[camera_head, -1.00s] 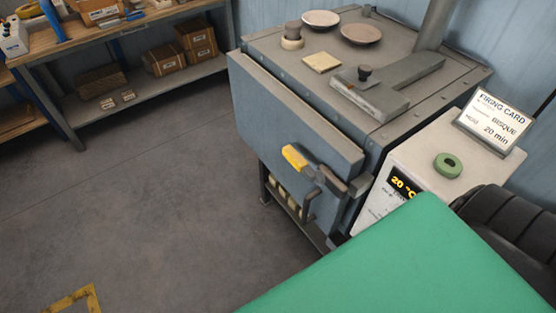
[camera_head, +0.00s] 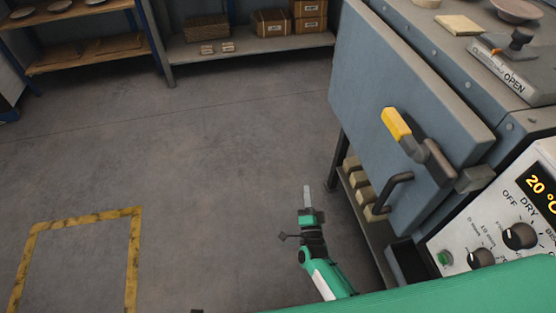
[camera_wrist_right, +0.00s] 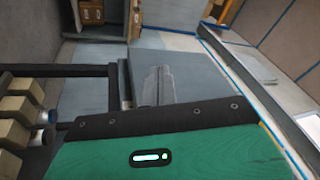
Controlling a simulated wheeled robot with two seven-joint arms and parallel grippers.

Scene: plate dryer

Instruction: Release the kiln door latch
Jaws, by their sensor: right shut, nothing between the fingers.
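The kiln door (camera_head: 390,75) is a large blue-grey panel on the front of the kiln, at the right of the head view. Its latch (camera_head: 397,124) has a yellow grip pointing up and left, on a dark lever that reaches a grey block at the door's right edge. A dark bar handle (camera_head: 393,190) sits below the latch. My right gripper (camera_head: 307,193) is shut and empty, left of the door and lower in the picture than the latch, apart from both. Its shut fingers (camera_wrist_right: 155,85) also show in the right wrist view. My left gripper is out of view.
A control panel (camera_head: 500,205) with knobs and a display stands right of the door. Several pale blocks (camera_head: 362,188) sit on a rack under the kiln. Shelves with boxes (camera_head: 272,23) line the back. Open floor lies left of the kiln.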

